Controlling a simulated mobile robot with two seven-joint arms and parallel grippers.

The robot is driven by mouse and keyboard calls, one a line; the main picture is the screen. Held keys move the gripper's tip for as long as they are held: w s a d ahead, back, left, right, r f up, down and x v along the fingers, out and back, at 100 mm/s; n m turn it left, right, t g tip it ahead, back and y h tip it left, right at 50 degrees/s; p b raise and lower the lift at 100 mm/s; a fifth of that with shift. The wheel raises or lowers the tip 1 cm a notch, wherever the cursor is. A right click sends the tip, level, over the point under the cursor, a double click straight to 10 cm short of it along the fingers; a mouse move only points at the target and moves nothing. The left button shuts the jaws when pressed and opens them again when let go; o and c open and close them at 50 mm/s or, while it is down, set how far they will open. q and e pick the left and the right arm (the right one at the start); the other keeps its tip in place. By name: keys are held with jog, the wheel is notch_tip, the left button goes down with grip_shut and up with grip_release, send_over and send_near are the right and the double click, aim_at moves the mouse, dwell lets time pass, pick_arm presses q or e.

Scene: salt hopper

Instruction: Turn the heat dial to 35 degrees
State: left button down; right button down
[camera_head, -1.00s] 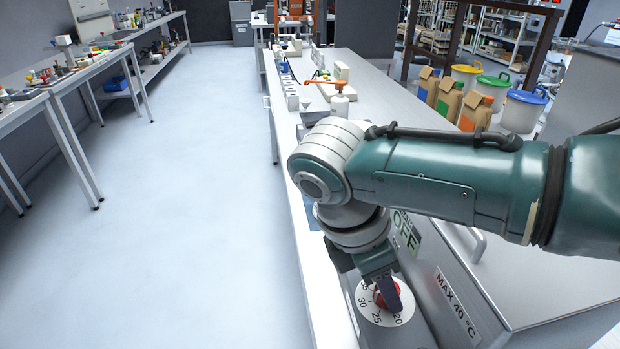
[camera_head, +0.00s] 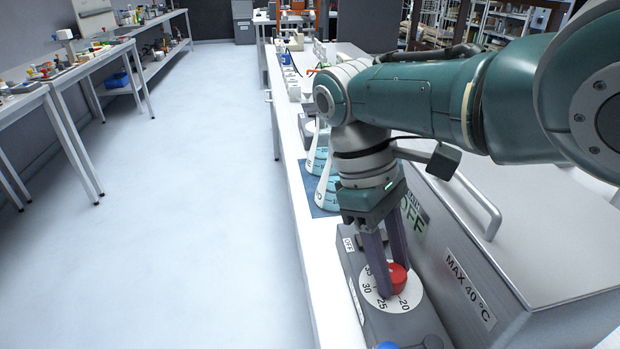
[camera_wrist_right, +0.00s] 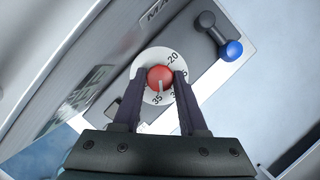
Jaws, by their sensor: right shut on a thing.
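The heat dial is a red knob (camera_head: 398,277) on a white round scale (camera_head: 408,298) with printed numbers including 20, 25, 30 and 35. My right gripper (camera_head: 390,278) points down over it, with its dark fingers on both sides of the knob. In the right wrist view the right gripper (camera_wrist_right: 160,80) is shut on the red knob (camera_wrist_right: 158,72). A pale pointer line on the knob points down the picture, near the 35 on the scale (camera_wrist_right: 145,92). The fingers hide part of the scale. My left gripper is not in view.
A lever with a blue ball end (camera_wrist_right: 233,50) sits close to the dial. A metal tank with a "MAX 40 °C" label (camera_head: 468,290) and a handle (camera_head: 480,205) stands on the right. Flasks (camera_head: 328,190) stand on the bench beyond the dial.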

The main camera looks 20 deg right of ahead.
jog(key=shift+m+y, duration=0.4)
jog(key=shift+m, duration=0.7)
jog(key=shift+b, duration=0.3)
jog(key=c, duration=0.7)
grip_release()
jog(key=shift+c, duration=0.2)
jog(key=shift+r, duration=0.1)
jog(key=shift+w+r, duration=0.15)
jog(key=shift+r, duration=0.15)
jog(key=d+b+v, duration=0.1)
jog(key=v, duration=0.8)
jog(key=shift+a, duration=0.5)
jog(key=shift+w, duration=0.1)
